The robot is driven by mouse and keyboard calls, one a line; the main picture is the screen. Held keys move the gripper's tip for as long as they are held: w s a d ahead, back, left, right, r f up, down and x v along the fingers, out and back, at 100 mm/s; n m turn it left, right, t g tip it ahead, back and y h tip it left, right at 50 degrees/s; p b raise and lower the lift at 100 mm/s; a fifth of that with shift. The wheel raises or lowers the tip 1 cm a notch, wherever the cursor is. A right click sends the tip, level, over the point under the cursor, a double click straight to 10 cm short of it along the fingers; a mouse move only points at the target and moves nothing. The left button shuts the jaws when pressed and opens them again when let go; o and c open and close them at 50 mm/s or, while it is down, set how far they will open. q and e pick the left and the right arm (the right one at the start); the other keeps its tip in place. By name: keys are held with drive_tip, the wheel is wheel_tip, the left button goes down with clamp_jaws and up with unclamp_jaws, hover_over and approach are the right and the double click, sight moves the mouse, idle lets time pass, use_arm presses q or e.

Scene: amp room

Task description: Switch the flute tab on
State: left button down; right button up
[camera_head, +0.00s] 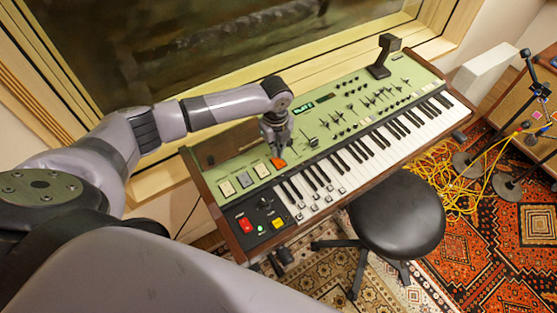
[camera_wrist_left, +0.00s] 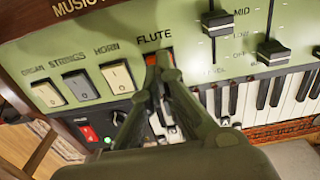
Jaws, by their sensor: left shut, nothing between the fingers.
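The flute tab (camera_head: 278,163) is an orange rocker at the right end of a row of tabs on the green panel of the keyboard (camera_head: 330,110). In the left wrist view the flute tab (camera_wrist_left: 151,58) sits below the printed word FLUTE, mostly hidden by my fingers. My left gripper (camera_head: 277,153) is shut and empty, pointing down at the tab. Its fingertips (camera_wrist_left: 163,66) overlap the tab in the wrist view; I cannot tell whether they touch it. How the tab is tilted is hidden. My right gripper is not in view.
A black stool (camera_head: 398,215) stands before the keyboard.

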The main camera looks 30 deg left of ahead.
sight(276, 159)
use_arm(q)
drive_tip(key=shift+f+b, duration=0.6)
drive_tip(key=shift+f, duration=0.5)
idle(0.4)
drive_tip(key=shift+s, duration=0.1)
drive_tip(key=shift+r+p, duration=0.8)
drive_tip(key=shift+p, duration=0.15)
wheel_tip(276, 159, up, 6)
drive_tip(key=p, duration=0.5)
drive_tip(key=shift+f, duration=0.25)
drive_tip(key=shift+f, duration=0.1)
